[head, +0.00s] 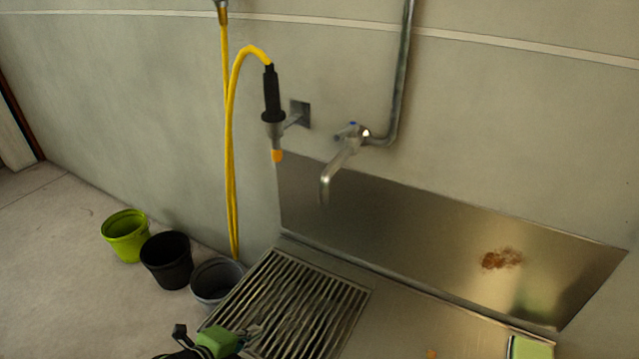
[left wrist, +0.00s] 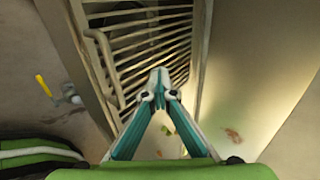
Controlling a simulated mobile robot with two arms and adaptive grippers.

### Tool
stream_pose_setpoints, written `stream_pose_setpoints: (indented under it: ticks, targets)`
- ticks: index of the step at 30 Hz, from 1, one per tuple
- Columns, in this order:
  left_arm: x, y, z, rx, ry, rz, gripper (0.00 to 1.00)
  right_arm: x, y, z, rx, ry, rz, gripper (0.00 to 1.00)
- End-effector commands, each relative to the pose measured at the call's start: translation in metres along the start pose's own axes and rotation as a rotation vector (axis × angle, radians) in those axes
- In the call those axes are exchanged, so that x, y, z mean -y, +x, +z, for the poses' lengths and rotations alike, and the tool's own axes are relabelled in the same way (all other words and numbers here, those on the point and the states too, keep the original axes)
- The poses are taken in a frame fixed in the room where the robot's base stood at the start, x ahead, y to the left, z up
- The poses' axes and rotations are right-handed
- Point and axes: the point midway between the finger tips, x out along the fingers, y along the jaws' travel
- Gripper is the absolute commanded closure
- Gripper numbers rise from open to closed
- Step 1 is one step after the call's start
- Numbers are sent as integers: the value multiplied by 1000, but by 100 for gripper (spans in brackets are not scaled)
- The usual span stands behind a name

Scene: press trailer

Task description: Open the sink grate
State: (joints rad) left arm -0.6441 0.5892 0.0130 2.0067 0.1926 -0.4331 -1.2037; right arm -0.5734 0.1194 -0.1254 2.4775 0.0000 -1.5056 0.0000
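The sink grate (head: 297,301) is a square of metal bars in a frame, on the left part of the steel sink unit (head: 395,325). It looks flat and closed in the head view. Its bars also show in the left wrist view (left wrist: 150,38). My left gripper (head: 252,332) is over the near left part of the grate. In the left wrist view its two teal fingers (left wrist: 159,82) meet at the tips in front of the bars, with nothing visible between them. Whether the tips touch the grate is unclear. My right gripper is in neither view.
A green pot (head: 125,236), a black pot (head: 166,260) and a grey pot (head: 216,281) stand left of the sink. A tap (head: 338,168) and a yellow hose (head: 232,150) with black nozzle hang above. A green-edged object (head: 530,347) lies at the right.

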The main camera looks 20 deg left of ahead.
Motion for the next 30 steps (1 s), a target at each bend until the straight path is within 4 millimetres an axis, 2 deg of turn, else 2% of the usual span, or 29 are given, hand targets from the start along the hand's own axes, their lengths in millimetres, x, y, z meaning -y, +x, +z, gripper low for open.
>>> stream_pose_setpoints:
  ticks: [6,24,30]
  targets:
    - [11,-4,0,0,-1,-1,100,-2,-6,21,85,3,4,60]
    - [72,-16,0,0,1,-3,100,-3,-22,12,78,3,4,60]
    - [92,-18,0,0,0,-3,100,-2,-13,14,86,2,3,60]
